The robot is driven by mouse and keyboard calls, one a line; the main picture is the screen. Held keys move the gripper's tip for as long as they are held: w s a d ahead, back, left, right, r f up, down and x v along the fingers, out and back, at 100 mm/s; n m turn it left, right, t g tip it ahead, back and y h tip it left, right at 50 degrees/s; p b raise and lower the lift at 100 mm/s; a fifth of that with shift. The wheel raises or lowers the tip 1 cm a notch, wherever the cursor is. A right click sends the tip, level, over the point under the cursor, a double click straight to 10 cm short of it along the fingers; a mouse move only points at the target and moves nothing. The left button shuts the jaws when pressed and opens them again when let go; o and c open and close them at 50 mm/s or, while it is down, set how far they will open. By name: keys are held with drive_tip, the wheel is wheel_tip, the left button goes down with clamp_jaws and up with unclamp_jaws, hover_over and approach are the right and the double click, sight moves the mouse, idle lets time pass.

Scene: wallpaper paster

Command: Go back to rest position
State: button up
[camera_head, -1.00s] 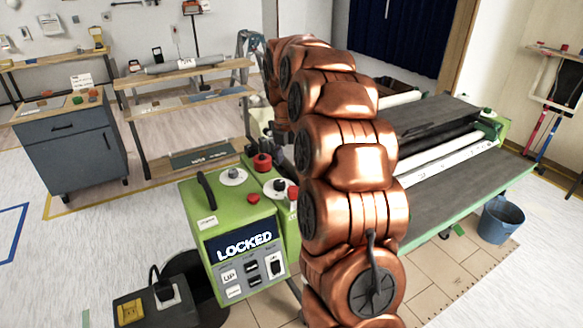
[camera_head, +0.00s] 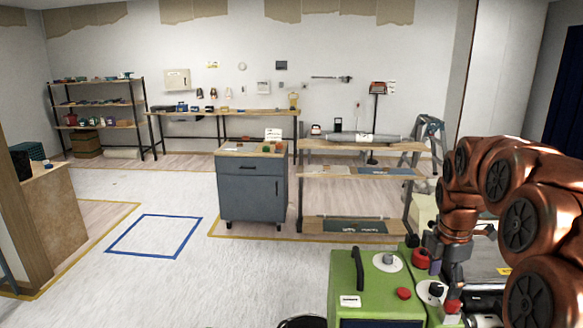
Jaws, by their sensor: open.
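My copper-coloured arm curves in from the right edge in the head view. My gripper (camera_head: 453,284) hangs from its end, pointing down. It is small and partly lost among the knobs, and appears open with nothing clearly held. It is just above or beside the right part of the green control box (camera_head: 345,272); I cannot tell if it touches. The box has a black handle, a grey knob (camera_head: 388,260) and red buttons (camera_head: 403,293) on top. Its front panel is mostly cut off by the bottom edge.
A grey cabinet (camera_head: 252,190) and a wooden shelf bench with a grey roll (camera_head: 360,138) stand ahead. A long table and a shelf rack (camera_head: 98,112) line the back wall. A wooden counter (camera_head: 55,215) is at left. The floor around the blue taped square (camera_head: 155,236) is clear.

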drive_tip(key=s+a+f+m, duration=0.1)
drive_tip(key=s+a+m, duration=0.4)
drive_tip(key=s, duration=0.5)
drive_tip(key=s+a+f+m+g, duration=0.1)
drive_tip(key=s+a+f+m, duration=0.1)
drive_tip(key=s+a+m, duration=0.4)
drive_tip(key=s+a+f+m+g, duration=0.1)
drive_tip(key=s+a+m, duration=0.4)
drive_tip(key=s, duration=1.1)
drive_tip(key=f+m, duration=0.1)
drive_tip(key=m, duration=0.2)
drive_tip(key=shift+s+a+y, duration=0.2)
drive_tip(key=shift+a+y, duration=0.1)
drive_tip(key=shift+y, duration=0.1)
